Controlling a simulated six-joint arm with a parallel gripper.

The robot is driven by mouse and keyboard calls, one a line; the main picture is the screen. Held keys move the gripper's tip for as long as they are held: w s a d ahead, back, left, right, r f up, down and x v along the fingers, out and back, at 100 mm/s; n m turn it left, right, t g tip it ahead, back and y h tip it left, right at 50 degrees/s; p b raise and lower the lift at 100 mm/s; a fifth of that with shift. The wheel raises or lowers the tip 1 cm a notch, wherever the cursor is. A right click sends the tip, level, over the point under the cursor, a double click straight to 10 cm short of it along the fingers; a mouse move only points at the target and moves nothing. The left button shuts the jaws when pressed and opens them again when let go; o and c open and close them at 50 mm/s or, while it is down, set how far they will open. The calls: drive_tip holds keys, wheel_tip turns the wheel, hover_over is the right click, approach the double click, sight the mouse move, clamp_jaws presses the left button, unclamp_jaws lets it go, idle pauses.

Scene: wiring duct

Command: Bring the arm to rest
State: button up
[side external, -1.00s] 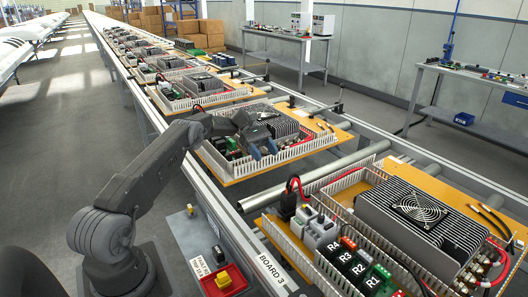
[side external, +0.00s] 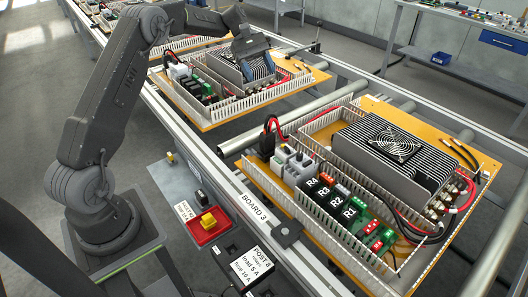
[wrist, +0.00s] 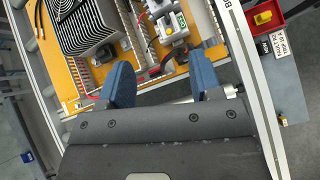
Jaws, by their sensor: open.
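My gripper (side external: 258,72) hangs at the end of my bent arm, fingers downward, over the wiring board (side external: 196,120) behind the front one. Its two blue fingers are apart in the wrist view (wrist: 162,82), with nothing between them. How high it is above that board is hard to tell. The front board (side external: 262,176), beside the "BOARD 3" label, carries relays marked R1 to R4 (side external: 330,195), white slotted ducts (side external: 340,232) and a finned heatsink with a fan (side external: 395,150). Part of this board also shows beyond the fingers in the wrist view (wrist: 85,75).
The boards sit on a roller conveyor with a metal side rail (side external: 215,165). A workbench (side external: 465,40) is at the back right. Grey floor is open at the left.

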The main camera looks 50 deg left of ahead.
drive_tip(key=s+d+r+m+t+y, duration=0.1)
drive_tip(key=s+d+r+m+y, duration=0.5)
drive_tip(key=s+d+r, duration=0.6)
drive_tip(key=s+d+f+m+t+y, duration=0.1)
drive_tip(key=s+d+f+m+t, duration=0.1)
drive_tip(key=s, duration=0.7)
drive_tip(key=s+d+f+m+t+y, duration=0.2)
drive_tip(key=s+m, duration=0.4)
drive_tip(key=s, duration=0.3)
drive_tip(key=d+f+t, duration=0.1)
drive_tip(key=d+f, duration=0.1)
drive_tip(key=shift+s+d, duration=0.2)
drive_tip(key=shift+d, duration=0.2)
